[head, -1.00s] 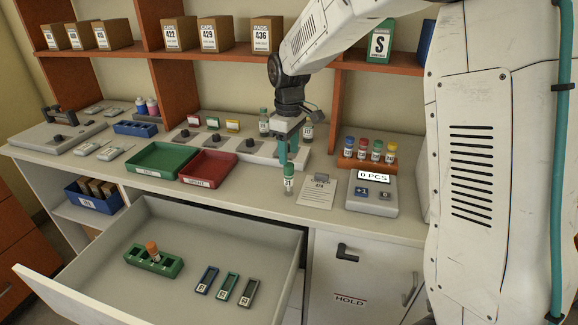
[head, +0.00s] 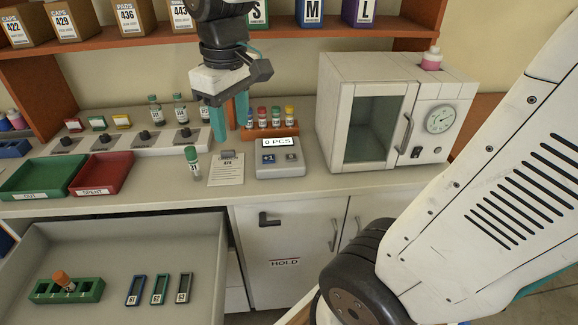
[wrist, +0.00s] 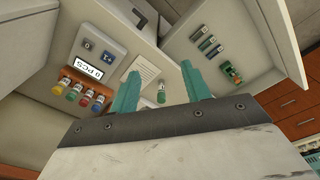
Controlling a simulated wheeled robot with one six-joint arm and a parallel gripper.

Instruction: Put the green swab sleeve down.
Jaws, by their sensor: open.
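The green swab sleeve seems to be the small clear tube with a green cap and white label (head: 192,161). It stands upright on the counter near its front edge, left of a paper card (head: 226,170). My gripper (head: 230,124) is open and empty, above and to the right of the tube, apart from it. In the wrist view the tube (wrist: 161,93) shows beyond the gap between my two teal fingers (wrist: 160,72). Nothing hides it.
An open drawer (head: 205,235) below holds a green rack (head: 85,292) and three small frames, blue, green and grey. A counter display (head: 279,157) and an orange rack (head: 270,131) of capped vials stand right of the card. A white incubator (head: 365,110) stands further right.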

